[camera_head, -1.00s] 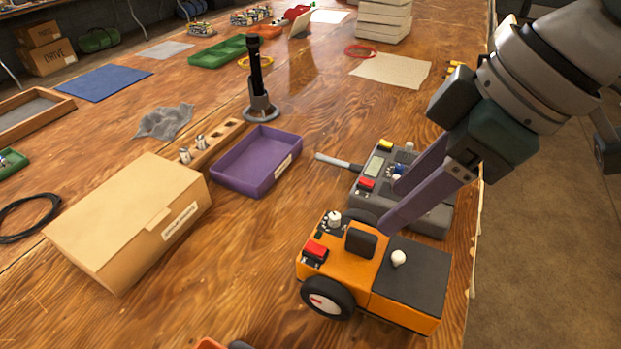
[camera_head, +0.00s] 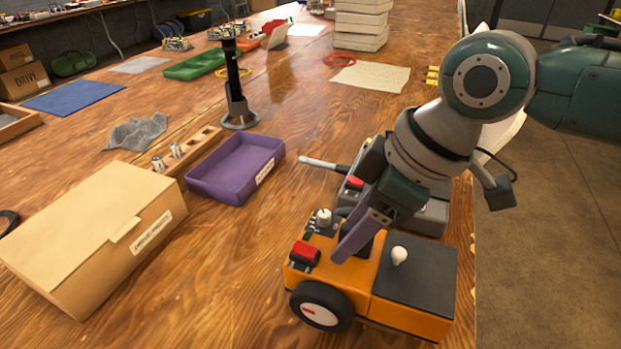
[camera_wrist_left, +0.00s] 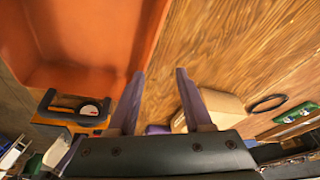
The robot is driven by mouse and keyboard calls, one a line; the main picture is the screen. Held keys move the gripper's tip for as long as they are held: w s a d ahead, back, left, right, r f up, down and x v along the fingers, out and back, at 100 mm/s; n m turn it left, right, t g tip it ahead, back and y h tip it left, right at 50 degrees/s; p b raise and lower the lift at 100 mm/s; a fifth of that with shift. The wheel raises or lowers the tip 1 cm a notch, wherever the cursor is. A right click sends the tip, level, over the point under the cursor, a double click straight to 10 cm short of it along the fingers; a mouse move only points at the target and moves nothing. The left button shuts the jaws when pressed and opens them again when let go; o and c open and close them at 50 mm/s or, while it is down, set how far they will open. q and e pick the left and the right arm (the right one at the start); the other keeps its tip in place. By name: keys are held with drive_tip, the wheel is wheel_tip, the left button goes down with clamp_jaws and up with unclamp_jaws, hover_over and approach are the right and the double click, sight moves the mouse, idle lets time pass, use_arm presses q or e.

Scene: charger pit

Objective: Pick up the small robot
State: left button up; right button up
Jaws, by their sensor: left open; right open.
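The small robot (camera_head: 412,309) is orange with a black top plate, a white knob, a red button and a black wheel with a white hub. It stands upright on the wooden table at the front right in the head view. My right gripper (camera_head: 352,240) has purple fingers and is open, pointing down over the robot's middle. A finger overlaps its raised black part; I cannot tell whether they touch. My left gripper (camera_wrist_left: 160,75) is open and empty in the left wrist view. An orange body with a wheel, probably the small robot (camera_wrist_left: 92,122), shows beyond its left finger.
A grey remote-like device (camera_head: 432,217) stands just behind the robot, partly hidden by my right arm. A purple tray (camera_head: 222,190) and a cardboard box (camera_head: 75,235) stand to the left. An orange bin (camera_wrist_left: 85,80) fills the left wrist view's upper left.

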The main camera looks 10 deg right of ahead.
drive_tip(key=shift+c, duration=0.2)
clamp_jaws()
idle(0.3)
idle(0.8)
drive_tip(key=shift+w+a, duration=0.1)
